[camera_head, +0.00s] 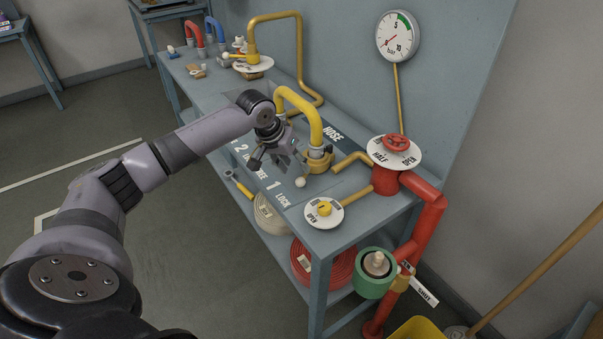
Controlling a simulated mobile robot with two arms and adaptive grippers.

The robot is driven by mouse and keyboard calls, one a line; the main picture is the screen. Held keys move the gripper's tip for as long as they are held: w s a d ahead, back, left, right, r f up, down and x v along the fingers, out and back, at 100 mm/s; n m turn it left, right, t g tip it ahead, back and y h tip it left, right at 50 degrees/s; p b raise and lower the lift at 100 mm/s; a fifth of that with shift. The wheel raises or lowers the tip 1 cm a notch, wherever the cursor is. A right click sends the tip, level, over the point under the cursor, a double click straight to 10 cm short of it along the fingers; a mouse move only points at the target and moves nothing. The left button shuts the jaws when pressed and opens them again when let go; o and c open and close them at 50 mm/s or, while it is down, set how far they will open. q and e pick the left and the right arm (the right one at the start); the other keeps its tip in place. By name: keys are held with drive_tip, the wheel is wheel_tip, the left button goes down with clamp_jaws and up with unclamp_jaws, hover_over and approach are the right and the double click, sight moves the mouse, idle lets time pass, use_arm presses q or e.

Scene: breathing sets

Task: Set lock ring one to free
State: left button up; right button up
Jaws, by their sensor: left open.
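The lock ring (319,163) is a yellow collar around the foot of a yellow curved hose (308,104) on the bench. A pale ball knob (300,182) shows at its front, near the bench lettering "1 LOCK" (278,194). Part of the word "FREE" shows farther left along the same edge. My left gripper (279,159) is open, just left of the ring and above the bench. One finger is close to the ring and overlaps it in view; I cannot tell whether they touch. My right gripper is out of view.
A round OPEN plate with a yellow knob (324,208) stands at the bench's near end. A red valve wheel (396,143) on red piping is to the right. A gauge (397,36) hangs behind. Another yellow pipe (274,18) rises at the far end.

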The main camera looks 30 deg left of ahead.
sight(302, 177)
use_arm(q)
drive_tip(key=x, duration=0.6)
clamp_jaws()
idle(0.5)
idle(0.3)
